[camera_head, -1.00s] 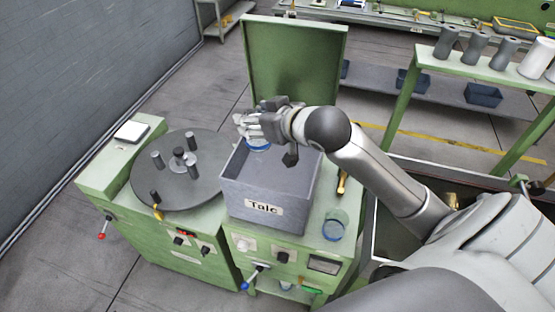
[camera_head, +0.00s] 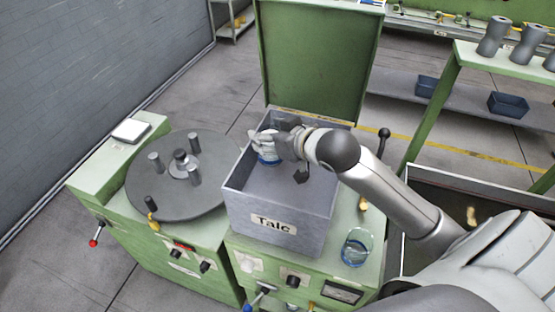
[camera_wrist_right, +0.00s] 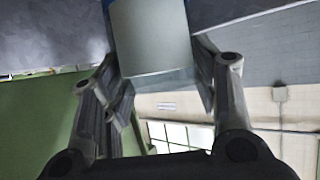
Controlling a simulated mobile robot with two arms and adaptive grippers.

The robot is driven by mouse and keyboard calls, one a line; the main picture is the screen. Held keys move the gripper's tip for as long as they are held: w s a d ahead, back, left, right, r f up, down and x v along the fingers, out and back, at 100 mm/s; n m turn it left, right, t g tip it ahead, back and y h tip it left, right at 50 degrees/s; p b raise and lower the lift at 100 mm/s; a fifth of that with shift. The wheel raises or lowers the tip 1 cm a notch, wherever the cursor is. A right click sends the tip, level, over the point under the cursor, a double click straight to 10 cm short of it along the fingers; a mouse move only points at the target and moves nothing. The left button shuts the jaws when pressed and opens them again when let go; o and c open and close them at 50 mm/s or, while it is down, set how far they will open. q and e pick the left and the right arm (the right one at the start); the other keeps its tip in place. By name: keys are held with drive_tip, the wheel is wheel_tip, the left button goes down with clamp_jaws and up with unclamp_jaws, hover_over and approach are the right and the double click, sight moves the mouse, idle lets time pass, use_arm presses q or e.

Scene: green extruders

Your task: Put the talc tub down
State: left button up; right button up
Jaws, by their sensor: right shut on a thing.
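My right gripper (camera_head: 272,146) is over the back left part of a grey open-topped box (camera_head: 315,215) labelled "Talc". The gripper is shut on a small tub with a blue edge, the talc tub (camera_head: 268,160), which shows just below the fingers. The fingers hide most of it. In the right wrist view the tub (camera_wrist_right: 152,40) is a pale block with a clear edge between the two fingers. I cannot tell whether it touches the box's floor. My left gripper is not in view.
The box stands on a green machine, beside a dark round turntable (camera_head: 150,188) with several upright pegs. A clear blue-edged cup (camera_head: 356,248) stands right of the box. A raised green panel (camera_head: 315,60) rises behind the box. A green shelf (camera_head: 530,75) holds grey rollers.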

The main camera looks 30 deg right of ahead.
drive_tip(key=shift+s+f, duration=0.1)
drive_tip(key=shift+f, duration=0.85)
wheel_tip(320, 180, down, 4)
drive_tip(key=shift+r, duration=0.25)
drive_tip(key=shift+f, duration=0.25)
drive_tip(key=shift+f, duration=0.1)
drive_tip(key=o, duration=0.9)
